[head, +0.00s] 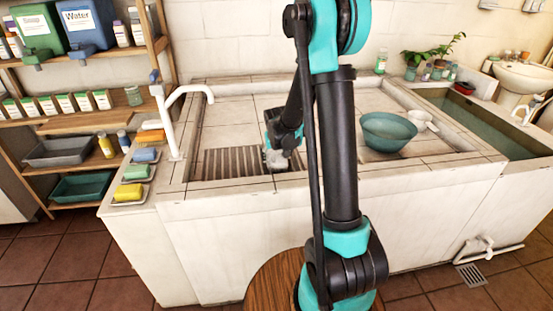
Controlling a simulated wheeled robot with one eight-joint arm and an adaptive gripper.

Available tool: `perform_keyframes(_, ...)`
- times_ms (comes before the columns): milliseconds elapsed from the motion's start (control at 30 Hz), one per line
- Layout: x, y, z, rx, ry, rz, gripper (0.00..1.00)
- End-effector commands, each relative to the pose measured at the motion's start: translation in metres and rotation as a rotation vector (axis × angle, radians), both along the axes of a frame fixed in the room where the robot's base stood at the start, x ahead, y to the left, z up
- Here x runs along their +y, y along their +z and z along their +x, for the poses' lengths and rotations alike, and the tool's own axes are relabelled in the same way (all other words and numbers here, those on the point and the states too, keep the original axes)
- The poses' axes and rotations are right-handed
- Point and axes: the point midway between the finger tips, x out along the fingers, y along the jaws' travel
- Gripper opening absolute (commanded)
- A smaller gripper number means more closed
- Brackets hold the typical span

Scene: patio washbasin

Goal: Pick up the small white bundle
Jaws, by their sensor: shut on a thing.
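My gripper (277,158) is low over the left part of the washbasin, at the right end of the ribbed slats, partly hidden by my own arm. A small white bundle (275,161) shows at its fingertips, and the gripper is shut on it. The bundle is small in the picture and its shape is hard to make out. I cannot tell whether it touches the surface below.
A teal bowl (388,132) and a white object (421,120) stand to the right in the basin. A white tap (174,125) rises at the left. Soap bars lie on the left ledge, including a yellow one (128,193). Shelves stand further left.

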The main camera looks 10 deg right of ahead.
Motion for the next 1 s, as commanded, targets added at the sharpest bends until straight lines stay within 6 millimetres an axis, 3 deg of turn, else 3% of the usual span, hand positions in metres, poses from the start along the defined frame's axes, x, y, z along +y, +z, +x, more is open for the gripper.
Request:
perform_keyframes(33, 0.000, 0.000, 0.000, 0.000, 0.000, 0.000, 0.53)
perform_keyframes(167, 0.000, 0.000, 0.000, 0.000, 0.000, 0.000, 0.37)
perform_keyframes(633, 0.000, 0.011, 0.000, 0.000, 0.000, 0.000, 0.37)
perform_keyframes(767, 0.000, 0.030, 0.000, 0.000, 0.000, 0.000, 0.37)
perform_keyframes(1000, 0.000, 0.092, -0.001, 0.000, 0.000, 0.000, 0.37)
